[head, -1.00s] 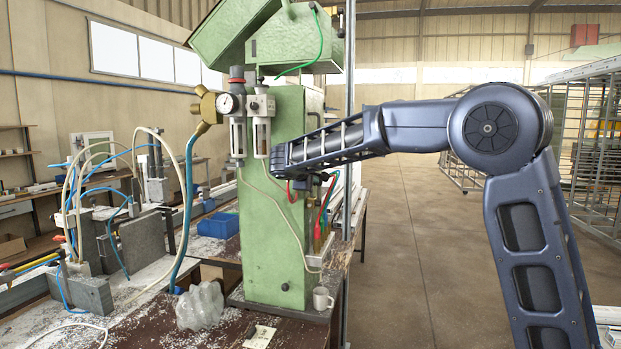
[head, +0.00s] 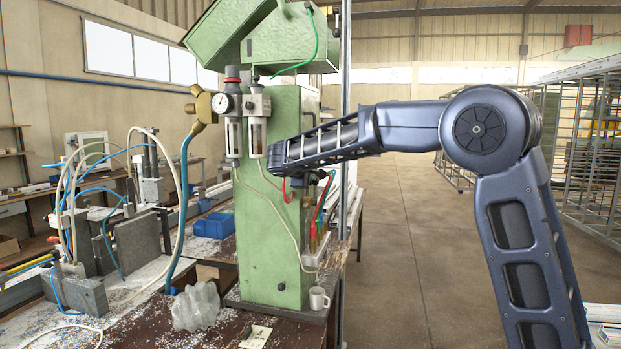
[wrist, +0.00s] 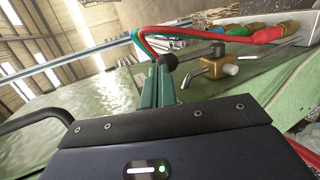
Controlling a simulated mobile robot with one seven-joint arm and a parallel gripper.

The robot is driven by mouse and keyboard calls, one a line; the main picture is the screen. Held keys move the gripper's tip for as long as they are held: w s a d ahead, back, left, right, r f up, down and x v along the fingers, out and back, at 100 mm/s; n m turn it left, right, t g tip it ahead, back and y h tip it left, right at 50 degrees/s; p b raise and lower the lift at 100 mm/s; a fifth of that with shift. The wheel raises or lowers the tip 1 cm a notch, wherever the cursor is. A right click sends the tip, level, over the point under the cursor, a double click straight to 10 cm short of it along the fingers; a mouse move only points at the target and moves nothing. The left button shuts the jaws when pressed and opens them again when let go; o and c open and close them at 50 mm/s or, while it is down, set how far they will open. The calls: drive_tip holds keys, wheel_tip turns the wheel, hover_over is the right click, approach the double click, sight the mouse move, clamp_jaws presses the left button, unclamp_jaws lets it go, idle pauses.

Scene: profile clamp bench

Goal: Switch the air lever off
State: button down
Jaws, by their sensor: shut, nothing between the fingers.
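In the head view my forearm crosses the green column (head: 270,250) and hides the lever and gripper.
Red and green hoses (wrist: 185,35) run just above the valve to coloured fittings on a pale block.

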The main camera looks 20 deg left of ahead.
drive_tip(key=r+v, duration=0.1)
drive_tip(key=v, duration=1.2)
drive_tip(key=shift+r, duration=0.55)
drive_tip(key=shift+d, duration=0.1)
drive_tip(key=shift+s+d+f+n+g+y, duration=0.1)
drive_tip(key=shift+d+n+g+y, duration=0.2)
drive_tip(key=shift+d+y, duration=0.5)
drive_tip(key=shift+s+d+f+n+g+y, duration=0.15)
drive_tip(key=shift+d+n+y, duration=0.4)
drive_tip(key=shift+d, duration=0.35)
drive_tip(key=shift+s+d+f+n+g+y, duration=0.15)
drive_tip(key=shift+d+n+y, duration=0.1)
drive_tip(key=shift+d+y, duration=0.55)
drive_tip(key=shift+w, duration=0.2)
